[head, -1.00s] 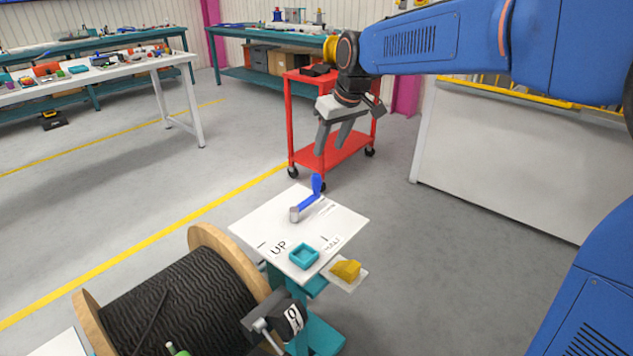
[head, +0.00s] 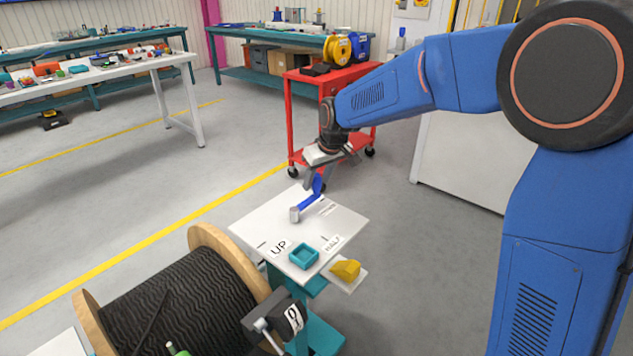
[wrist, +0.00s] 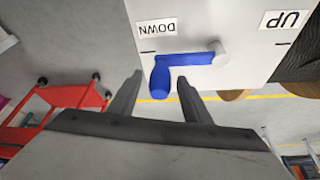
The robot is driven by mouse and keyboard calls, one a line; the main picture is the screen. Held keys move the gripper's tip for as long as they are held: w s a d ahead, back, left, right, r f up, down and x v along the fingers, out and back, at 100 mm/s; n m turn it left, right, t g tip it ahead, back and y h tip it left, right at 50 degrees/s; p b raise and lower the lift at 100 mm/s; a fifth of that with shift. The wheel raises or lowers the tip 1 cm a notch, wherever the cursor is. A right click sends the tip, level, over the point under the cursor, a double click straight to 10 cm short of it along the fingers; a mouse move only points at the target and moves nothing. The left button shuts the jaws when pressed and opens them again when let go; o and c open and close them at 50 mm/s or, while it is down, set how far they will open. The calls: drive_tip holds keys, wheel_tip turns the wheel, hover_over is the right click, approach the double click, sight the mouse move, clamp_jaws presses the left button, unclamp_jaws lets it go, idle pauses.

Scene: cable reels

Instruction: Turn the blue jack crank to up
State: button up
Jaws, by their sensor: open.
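The blue jack crank (head: 309,205) is mounted on a white plate (head: 258,222) through a grey hub (head: 295,214). Its arm points to the far right in the head view, with its blue handle standing up at the end. In the wrist view the crank arm (wrist: 190,59) lies beside the DOWN label (wrist: 158,29), and the UP label (wrist: 284,20) is at the other side. In the wrist view the handle (wrist: 160,78) shows between and beyond my fingertips (wrist: 160,80); contact is not visible.
A teal square tray (head: 304,256) sits on the plate's near side, with a yellow piece (head: 345,269) on a small shelf beside it. A large cable reel (head: 180,300) stands at the near left. A red cart (head: 292,120) stands behind my gripper.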

drive_tip(key=shift+w+a+f, duration=0.15)
drive_tip(key=shift+f, duration=0.35)
clamp_jaws()
